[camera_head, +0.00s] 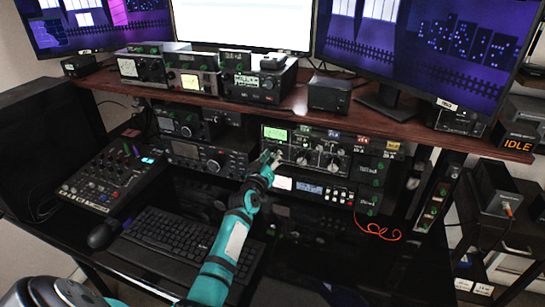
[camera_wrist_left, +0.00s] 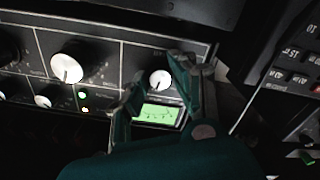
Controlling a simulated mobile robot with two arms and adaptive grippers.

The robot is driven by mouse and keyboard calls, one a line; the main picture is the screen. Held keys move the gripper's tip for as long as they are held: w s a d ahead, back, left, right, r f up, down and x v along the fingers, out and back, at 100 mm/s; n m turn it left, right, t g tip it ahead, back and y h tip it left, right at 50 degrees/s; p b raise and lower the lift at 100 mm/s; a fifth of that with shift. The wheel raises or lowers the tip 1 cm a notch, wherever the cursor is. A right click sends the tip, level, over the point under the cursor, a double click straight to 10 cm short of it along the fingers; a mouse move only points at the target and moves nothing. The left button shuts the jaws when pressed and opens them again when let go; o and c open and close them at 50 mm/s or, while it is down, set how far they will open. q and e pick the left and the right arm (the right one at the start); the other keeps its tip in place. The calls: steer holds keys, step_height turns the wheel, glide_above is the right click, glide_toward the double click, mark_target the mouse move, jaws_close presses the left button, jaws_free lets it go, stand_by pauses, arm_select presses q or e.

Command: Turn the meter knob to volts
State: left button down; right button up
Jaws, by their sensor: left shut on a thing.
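The meter knob (camera_wrist_left: 160,79) is a small, pale, round knob on a dark panel, beside the lit green meter display (camera_wrist_left: 158,114) in the left wrist view. My left gripper (camera_wrist_left: 161,80) has one finger on each side of this knob and is shut on it. A dark mark shows on the knob's face, but the lettering around it is too small to read. In the head view, my left gripper (camera_head: 271,158) is at the panel's left end, just below the green display (camera_head: 276,135), and hides the knob. My right gripper is not in view.
Larger white knobs (camera_wrist_left: 67,68) sit beside the gripped knob on the same panel. A wooden shelf (camera_head: 300,102) with several devices overhangs the panel. A keyboard (camera_head: 170,237), mouse (camera_head: 104,233) and mixer (camera_head: 105,178) are on the desk. A red cable (camera_head: 378,230) lies at right.

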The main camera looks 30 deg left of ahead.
arm_select(q)
steer(key=n, duration=0.5)
steer(key=shift+n+p, duration=0.3)
steer(key=n, duration=0.4)
steer(key=shift+n, duration=0.4)
steer(key=c, duration=1.1)
jaws_free()
steer(key=v, duration=1.2)
